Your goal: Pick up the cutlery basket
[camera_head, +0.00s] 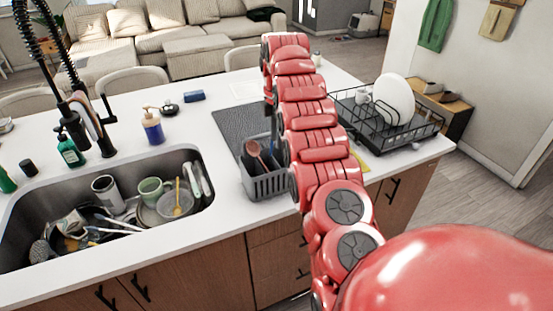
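The cutlery basket (270,186) is grey with slatted sides. It stands on the white counter just right of the sink, at the near end of a dark drying mat (235,122). Reddish-brown and dark utensils (254,152) stick up from it. My red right arm (318,143) rises from the lower right and passes in front of the basket's right side, hiding part of it. The fingers of my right gripper cannot be made out at the far end of the arm, so its opening is unclear. My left gripper is not in view.
The sink (201,157) at left holds mugs, plates and utensils. A black dish rack (412,133) with white plates (393,97) stands right of my arm. A soap bottle (153,127) and blue sponge (194,96) are behind the sink. Bare counter lies between sink and basket.

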